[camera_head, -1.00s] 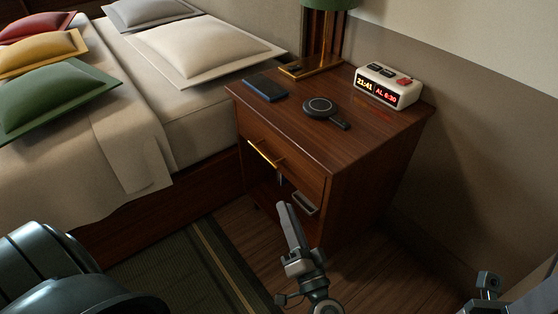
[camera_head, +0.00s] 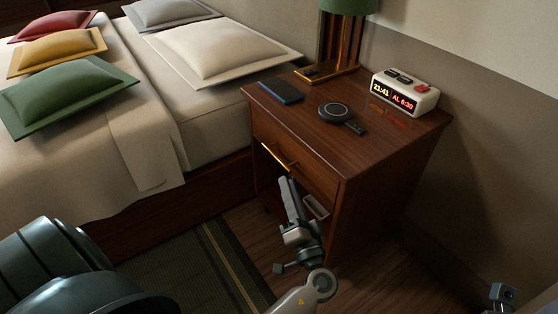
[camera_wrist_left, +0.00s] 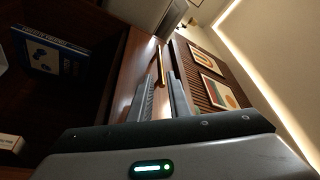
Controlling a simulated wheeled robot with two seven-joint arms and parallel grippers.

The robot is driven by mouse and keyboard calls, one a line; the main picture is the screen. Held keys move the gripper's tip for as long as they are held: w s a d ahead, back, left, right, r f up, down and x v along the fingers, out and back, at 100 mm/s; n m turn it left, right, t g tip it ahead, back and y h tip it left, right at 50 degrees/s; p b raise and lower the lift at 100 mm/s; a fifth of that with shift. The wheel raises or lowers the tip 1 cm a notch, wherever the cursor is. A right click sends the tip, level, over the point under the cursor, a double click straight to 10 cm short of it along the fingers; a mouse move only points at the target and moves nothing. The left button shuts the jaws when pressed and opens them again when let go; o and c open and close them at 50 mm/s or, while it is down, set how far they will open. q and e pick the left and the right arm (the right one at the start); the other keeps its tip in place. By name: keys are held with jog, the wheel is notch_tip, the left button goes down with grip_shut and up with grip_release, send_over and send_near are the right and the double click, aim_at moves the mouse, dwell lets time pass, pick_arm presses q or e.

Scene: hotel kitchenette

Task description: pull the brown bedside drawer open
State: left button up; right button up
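The brown bedside drawer (camera_head: 309,173) is in the nightstand beside the bed, its front looking flush and closed. Its gold bar handle (camera_head: 278,157) runs along the front. My left gripper (camera_head: 289,182) points up at the drawer, fingertips just below and close to the handle. In the left wrist view the two fingers (camera_wrist_left: 161,78) are apart, with the handle (camera_wrist_left: 158,66) showing in the gap between their tips. I cannot tell whether they touch it. A part of my right arm (camera_head: 502,295) shows at the bottom right edge; its fingers are not clear.
An open shelf sits under the drawer. The bed (camera_head: 218,125) is left; the wall is right.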

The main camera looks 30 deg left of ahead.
aim_at(279, 158)
pick_arm(q)
jog(key=x, duration=0.9)
jog(key=shift+w+a+b, duration=0.1)
jog(key=shift+w+b, duration=0.05)
jog(key=shift+b, duration=0.15)
grip_shut()
